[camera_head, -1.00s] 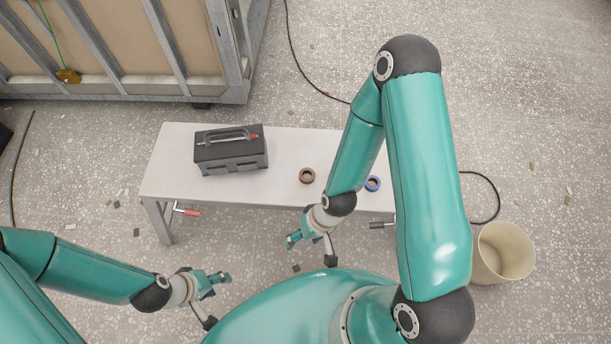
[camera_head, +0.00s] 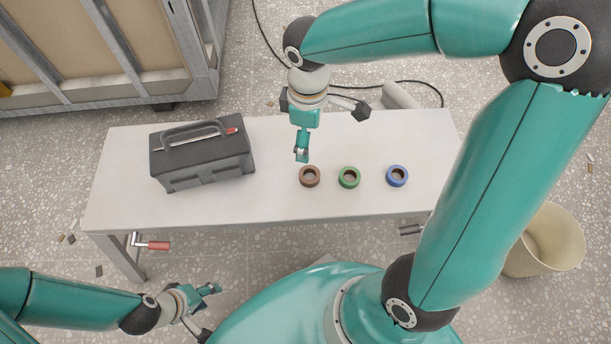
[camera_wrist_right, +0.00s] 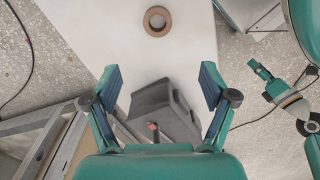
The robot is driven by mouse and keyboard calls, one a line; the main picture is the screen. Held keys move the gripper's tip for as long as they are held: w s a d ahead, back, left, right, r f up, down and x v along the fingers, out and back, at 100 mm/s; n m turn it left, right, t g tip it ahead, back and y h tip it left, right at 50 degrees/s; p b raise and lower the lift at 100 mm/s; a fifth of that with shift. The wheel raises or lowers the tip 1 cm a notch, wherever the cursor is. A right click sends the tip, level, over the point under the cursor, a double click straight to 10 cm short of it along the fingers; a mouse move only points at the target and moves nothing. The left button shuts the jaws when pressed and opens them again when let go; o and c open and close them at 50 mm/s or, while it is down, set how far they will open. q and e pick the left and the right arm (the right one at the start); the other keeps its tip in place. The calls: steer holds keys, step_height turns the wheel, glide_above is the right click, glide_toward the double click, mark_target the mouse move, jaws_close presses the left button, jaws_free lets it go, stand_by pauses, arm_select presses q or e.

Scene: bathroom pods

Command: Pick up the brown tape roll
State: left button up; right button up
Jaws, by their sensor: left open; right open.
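The brown tape roll (camera_head: 309,176) lies flat on the white table (camera_head: 270,205), left of a green tape roll and a blue one. It also shows in the right wrist view (camera_wrist_right: 157,21), beyond the fingertips. My right gripper (camera_head: 302,155) hangs just behind the brown roll in the head view. In the right wrist view its two fingers (camera_wrist_right: 160,82) are spread wide with nothing between them. My left gripper (camera_head: 212,289) is open and empty, low in front of the table at the left.
A green roll (camera_head: 349,177) and a blue roll (camera_head: 397,176) lie on the table. A black toolbox (camera_head: 203,155) with a handle stands on the left half. A beige bin (camera_head: 545,240) stands on the floor at right. The front strip of the table is clear.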

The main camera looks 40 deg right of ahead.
steer(key=b, duration=0.3)
glide_above(309, 173)
steer(key=f, duration=1)
steer(key=shift+s+f, duration=0.3)
steer(key=shift+s, duration=0.05)
steer(key=f+b, duration=0.1)
steer(key=f, duration=0.2)
steer(key=f+b, duration=0.1)
steer(key=f, duration=0.1)
steer(key=shift+w+b, duration=0.3)
steer(key=shift+b, duration=0.05)
steer(key=c, duration=1.2)
